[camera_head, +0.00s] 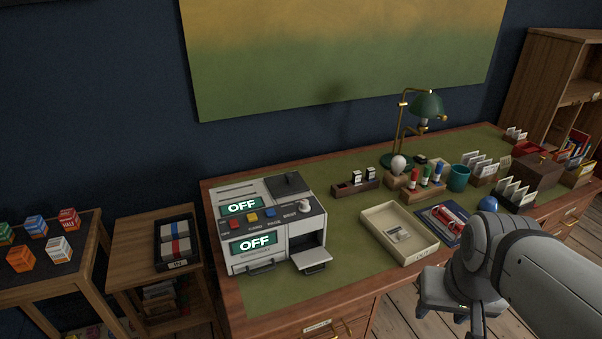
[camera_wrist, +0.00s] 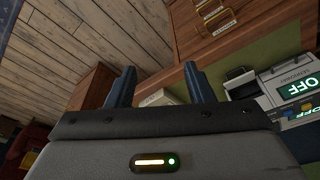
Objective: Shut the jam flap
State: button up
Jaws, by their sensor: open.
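A pale grey machine (camera_head: 268,225) with two green OFF displays stands on the left part of the desk. At its lower right front, a light flap (camera_head: 312,259) hangs open below a dark opening; I take it for the jam flap. The machine also shows at the right edge of the wrist view (camera_wrist: 268,92), partly cut off. My gripper (camera_wrist: 158,84) is open and empty, its two dark fingers apart. In the head view my arm comes in from the lower right, with its end in front of the desk, right of the flap and away from it.
A cream tray (camera_head: 399,234) stands right of the machine. Pen holders, a green lamp (camera_head: 426,106), a teal cup (camera_head: 458,178) and card boxes crowd the desk's right half. A side table (camera_head: 130,247) stands left. Floor is free in front of the desk.

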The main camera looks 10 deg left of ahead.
aim_at(304, 260)
jog(key=z, duration=2.6)
jog(key=k, duration=0.9)
jog(key=u, duration=1.45)
